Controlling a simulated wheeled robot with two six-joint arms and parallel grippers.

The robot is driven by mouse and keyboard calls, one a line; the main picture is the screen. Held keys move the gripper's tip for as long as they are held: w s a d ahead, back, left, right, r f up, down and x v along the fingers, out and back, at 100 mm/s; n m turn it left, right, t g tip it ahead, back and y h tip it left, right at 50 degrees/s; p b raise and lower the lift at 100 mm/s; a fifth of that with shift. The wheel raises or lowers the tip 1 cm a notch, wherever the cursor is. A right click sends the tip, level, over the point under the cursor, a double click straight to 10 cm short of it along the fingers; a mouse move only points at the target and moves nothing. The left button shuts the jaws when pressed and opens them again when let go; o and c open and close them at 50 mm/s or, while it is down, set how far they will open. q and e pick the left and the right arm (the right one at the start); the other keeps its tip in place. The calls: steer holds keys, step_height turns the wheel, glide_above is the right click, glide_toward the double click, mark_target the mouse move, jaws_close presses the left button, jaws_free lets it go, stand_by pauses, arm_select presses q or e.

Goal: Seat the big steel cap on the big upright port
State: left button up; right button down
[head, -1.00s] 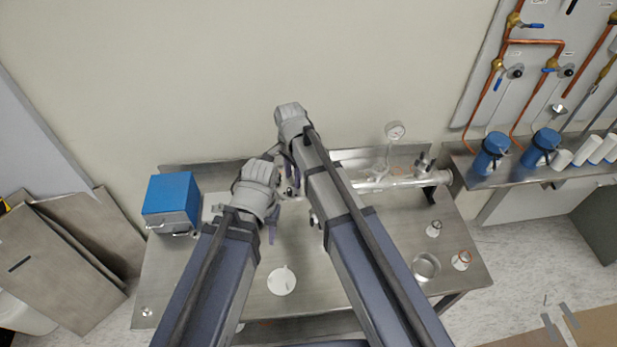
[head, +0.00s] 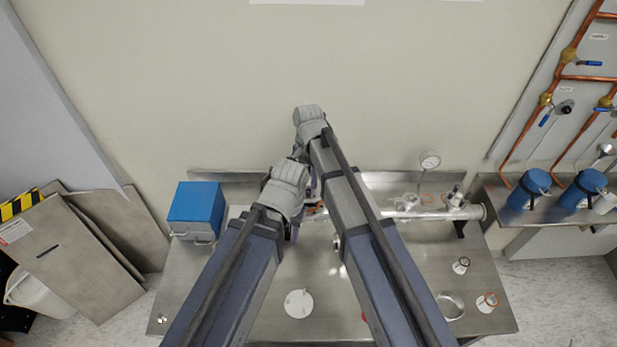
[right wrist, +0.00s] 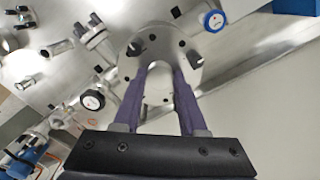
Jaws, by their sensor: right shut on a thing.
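My right gripper (right wrist: 160,72) shows in the right wrist view with two purple fingers over a round steel flanged disc (right wrist: 158,40). The disc has holes and dark fittings around its rim. The fingers are shut on steel that I take for the big cap; I cannot separate cap from port below. In the head view my right gripper (head: 314,186) is mostly hidden by my arms near the bench's back. My left gripper (head: 292,232) is beside it, pointing down, its jaws mostly hidden. The big upright port cannot be made out in the head view.
A blue box (head: 196,208) stands on the bench's left. A steel pipe assembly (head: 437,213) with a gauge (head: 430,160) lies at the back right. A white disc (head: 298,303), a steel ring (head: 451,305) and small fittings (head: 487,301) lie in front. The left front is mostly clear.

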steer(key=shift+f+b, duration=2.6)
steer(key=shift+f, duration=0.15)
steer(key=shift+f+b, duration=0.5)
stand_by(0.3)
steer(key=shift+s, duration=0.1)
steer(key=shift+c, duration=1.9)
jaws_free()
steer(key=shift+r, duration=0.1)
step_height(320, 180, up, 8)
steer(key=p, duration=0.8)
steer(key=shift+f, duration=0.2)
